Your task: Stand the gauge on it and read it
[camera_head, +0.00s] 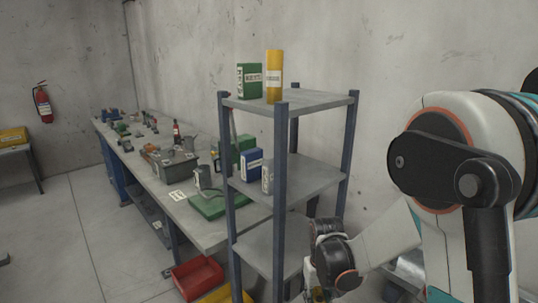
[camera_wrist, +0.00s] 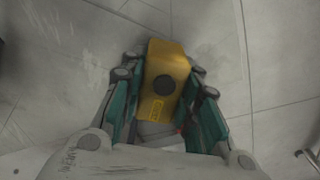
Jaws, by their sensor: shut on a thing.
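In the wrist view a yellow block-shaped thing (camera_wrist: 166,75) with a round black face and a small printed label sits between the teal-padded fingers of my gripper (camera_wrist: 165,95). It looks like the gauge. My gripper is shut on it, and pale grey floor lies behind it. In the head view my gripper is low at the bottom, right of the front shelf post and mostly cut off by the frame edge. I cannot make out the gauge's reading. The surface meant by "it" cannot be identified in these views.
A blue-posted shelf rack (camera_head: 258,178) stands close to my arm, with boxes on its shelves. Behind it runs a long workbench (camera_head: 150,180) crowded with tools. A red bin (camera_head: 197,276) and a yellow bin (camera_head: 222,296) sit low beside it.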

